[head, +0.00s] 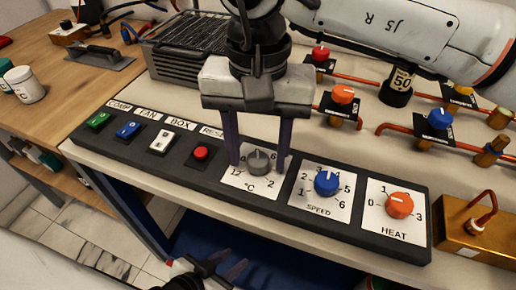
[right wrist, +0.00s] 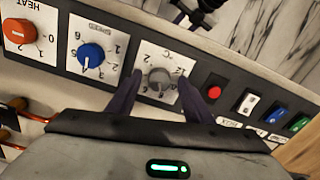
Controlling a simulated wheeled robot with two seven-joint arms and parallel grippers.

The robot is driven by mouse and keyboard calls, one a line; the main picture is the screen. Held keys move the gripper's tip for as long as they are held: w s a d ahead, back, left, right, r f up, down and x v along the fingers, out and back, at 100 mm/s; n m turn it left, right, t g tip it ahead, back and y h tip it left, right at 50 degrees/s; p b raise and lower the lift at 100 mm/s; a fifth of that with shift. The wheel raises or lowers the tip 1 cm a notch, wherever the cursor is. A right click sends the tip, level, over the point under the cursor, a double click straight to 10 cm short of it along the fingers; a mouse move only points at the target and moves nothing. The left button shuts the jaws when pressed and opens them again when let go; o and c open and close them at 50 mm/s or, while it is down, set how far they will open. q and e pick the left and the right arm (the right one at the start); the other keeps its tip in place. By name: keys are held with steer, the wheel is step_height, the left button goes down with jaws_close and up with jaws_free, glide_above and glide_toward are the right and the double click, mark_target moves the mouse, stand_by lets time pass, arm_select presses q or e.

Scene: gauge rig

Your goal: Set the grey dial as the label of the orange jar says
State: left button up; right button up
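The grey dial (head: 258,161) sits on a white plate marked °C, with numbers around it, on the dark control panel. My right gripper (head: 257,168) points down over it, open, one finger on each side. In the right wrist view the dial (right wrist: 159,79) lies between the fingertips with a small gap on both sides. Where its pointer stands is hard to read. My left gripper (head: 229,264) is low in front of the bench, open and empty. I cannot make out an orange jar or its label.
Blue SPEED dial (head: 327,182) and orange HEAT dial (head: 399,205) sit right of the grey dial; a red button (head: 201,153) is left. A black object labelled 50 (head: 401,80) stands behind, among copper pipes with valves. A white jar (head: 25,85) is far left.

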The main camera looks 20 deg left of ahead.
mark_target(258, 159)
step_height(258, 159, up, 10)
steer(key=p, duration=0.1)
stand_by(0.6)
stand_by(0.4)
